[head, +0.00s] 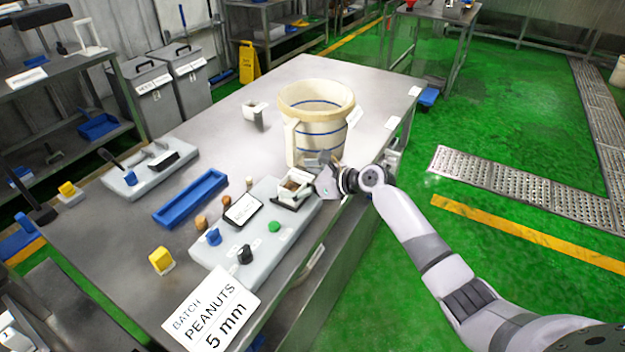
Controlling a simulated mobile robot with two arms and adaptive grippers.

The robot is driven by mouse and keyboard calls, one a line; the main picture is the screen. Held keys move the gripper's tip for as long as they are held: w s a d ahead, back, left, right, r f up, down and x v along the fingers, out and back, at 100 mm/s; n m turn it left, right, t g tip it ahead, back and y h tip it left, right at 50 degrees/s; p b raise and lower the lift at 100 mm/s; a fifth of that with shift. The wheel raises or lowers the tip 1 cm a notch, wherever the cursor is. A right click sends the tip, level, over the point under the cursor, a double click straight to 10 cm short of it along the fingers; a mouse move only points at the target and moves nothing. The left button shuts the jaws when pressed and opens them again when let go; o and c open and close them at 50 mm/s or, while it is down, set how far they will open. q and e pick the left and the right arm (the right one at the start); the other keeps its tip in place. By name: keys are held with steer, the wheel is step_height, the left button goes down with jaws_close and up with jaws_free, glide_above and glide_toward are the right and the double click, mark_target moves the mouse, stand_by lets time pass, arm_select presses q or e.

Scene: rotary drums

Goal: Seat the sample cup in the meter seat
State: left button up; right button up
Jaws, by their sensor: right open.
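The meter is a pale grey console (213,262) on the steel table, with a dark-framed display (243,208), knobs and a green button (274,227). The sample cup (288,194) looks like a small white square-sided cup with brown contents. It is at the meter's far right end, at the dark-edged meter seat (290,205). I cannot tell whether it rests fully down in it. My right gripper (322,178) is open, just right of the cup and very close to it; I cannot tell whether they touch. My left gripper is not in view.
A large cream bucket (316,107) with blue bands stands just behind my right gripper. A blue tray (190,198), a second console (150,177), a yellow block (161,260) and a PEANUTS sign (211,308) are also on the table. The table's far left middle is fairly clear.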

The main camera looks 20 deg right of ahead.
steer(key=v, duration=1.1)
steer(key=s+d+f+n+g+h, duration=0.1)
steer(key=s+d+f+n+h, duration=0.15)
steer(key=f, duration=0.85)
steer(key=s+d+f+n+g+h, duration=0.1)
steer(key=s+d+f+n+h, duration=0.15)
steer(key=f, duration=0.95)
steer(key=s+f+n+g+h, duration=0.1)
steer(key=s+f+n, duration=0.2)
steer(key=s+f, duration=0.35)
steer(key=s+f+n+g, duration=0.1)
steer(key=s+f+n, duration=0.2)
steer(key=f, duration=0.6)
steer(key=s+a+f+n+g+h, duration=0.25)
steer(key=s+f+n, duration=0.7)
steer(key=s, duration=0.65)
steer(key=s+a+f+n+g, duration=0.1)
steer(key=s+a+f+n, duration=0.1)
steer(key=s, duration=0.5)
steer(key=s+a+f+n+g, duration=0.1)
steer(key=s+f+n, duration=0.3)
steer(key=s, duration=0.4)
steer(key=s+a+f+n+g, duration=0.1)
steer(key=s+a+f+n, duration=0.2)
steer(key=s, duration=0.4)
steer(key=shift+a+n, duration=0.4)
steer(key=shift+n, duration=0.35)
